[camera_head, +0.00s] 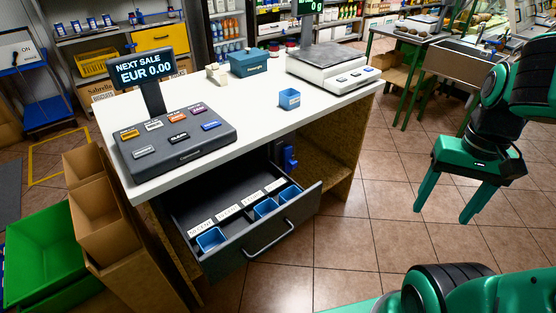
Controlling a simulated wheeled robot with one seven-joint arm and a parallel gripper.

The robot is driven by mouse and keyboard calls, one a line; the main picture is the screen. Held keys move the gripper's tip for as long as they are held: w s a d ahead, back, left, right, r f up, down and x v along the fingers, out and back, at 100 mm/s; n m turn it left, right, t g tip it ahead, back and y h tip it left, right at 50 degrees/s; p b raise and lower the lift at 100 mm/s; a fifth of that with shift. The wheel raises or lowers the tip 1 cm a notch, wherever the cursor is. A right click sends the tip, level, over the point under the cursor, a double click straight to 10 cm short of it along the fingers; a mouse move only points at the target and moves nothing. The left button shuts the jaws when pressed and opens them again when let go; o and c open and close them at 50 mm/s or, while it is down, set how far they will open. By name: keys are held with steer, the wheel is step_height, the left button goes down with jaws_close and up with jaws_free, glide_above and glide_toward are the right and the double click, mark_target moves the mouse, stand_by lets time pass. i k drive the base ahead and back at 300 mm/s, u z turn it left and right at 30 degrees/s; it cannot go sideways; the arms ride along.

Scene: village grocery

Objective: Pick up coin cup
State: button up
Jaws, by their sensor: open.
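A small blue open-topped coin cup (289,99) stands upright on the white counter (240,125), in front of the scale. Three similar blue cups sit in the open dark drawer below: one at the left (211,239) and two side by side at the right (265,208). Light labels lie behind them, too small to read surely. My gripper (443,214) is open and empty, its two green fingers pointing down over the tiled floor, well to the right of the counter and apart from every cup.
A cash register (175,140) reading EUR 0.00 stands at the counter's left, a scale (333,68) at its back right. A blue-green box (248,62) is behind the cup. The drawer (270,238) juts out in front. Cardboard boxes and a green crate (38,255) stand left. Floor between gripper and counter is clear.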

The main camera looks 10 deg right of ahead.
mark_target(290, 98)
steer(key=z, duration=1.55)
steer(key=i, duration=0.7)
steer(key=u, duration=1.85)
